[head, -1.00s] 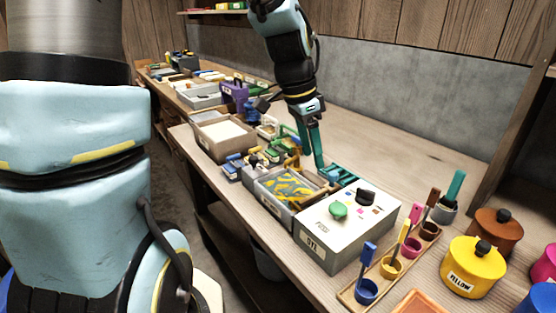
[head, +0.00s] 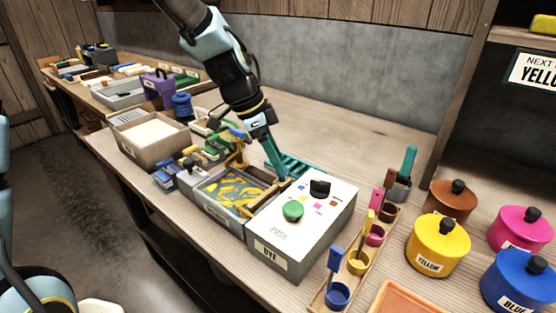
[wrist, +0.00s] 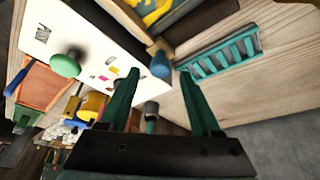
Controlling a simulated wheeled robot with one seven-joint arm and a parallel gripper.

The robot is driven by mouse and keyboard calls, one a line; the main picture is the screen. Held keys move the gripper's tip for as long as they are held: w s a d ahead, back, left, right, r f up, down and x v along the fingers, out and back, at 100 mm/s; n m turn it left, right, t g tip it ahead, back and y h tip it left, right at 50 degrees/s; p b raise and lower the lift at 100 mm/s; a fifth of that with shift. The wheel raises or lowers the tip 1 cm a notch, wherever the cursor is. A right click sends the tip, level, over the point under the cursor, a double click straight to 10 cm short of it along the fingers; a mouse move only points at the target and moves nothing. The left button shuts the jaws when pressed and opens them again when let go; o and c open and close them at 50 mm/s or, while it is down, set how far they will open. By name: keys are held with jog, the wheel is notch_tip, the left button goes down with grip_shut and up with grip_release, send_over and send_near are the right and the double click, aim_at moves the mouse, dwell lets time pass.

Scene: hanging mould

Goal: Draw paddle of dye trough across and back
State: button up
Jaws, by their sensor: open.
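The dye trough (head: 212,212) is a grey tray holding yellow and blue liquid, in the middle of the bench in the head view. A wooden bar (head: 266,197), which looks like the paddle, lies along its right end by the DYE box. My gripper (head: 283,177) points down beyond the trough's back right corner. In the wrist view my gripper (wrist: 158,74) is open and its teal fingers are apart. A blue knob (wrist: 160,66) on the wooden part shows between the fingertips; I cannot tell whether they touch it. The trough's yellow liquid (wrist: 152,10) shows at the top.
The white DYE box (head: 318,222), with a green button and black knob, stands close right of the trough. A teal rack (head: 303,167) lies behind my gripper. Brush cups (head: 338,294) and dye pots (head: 438,245) stand right. The bench behind the rack is clear.

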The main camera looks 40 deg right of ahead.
jog(key=shift+x, duration=1.1)
grip_shut()
dwell(0.7)
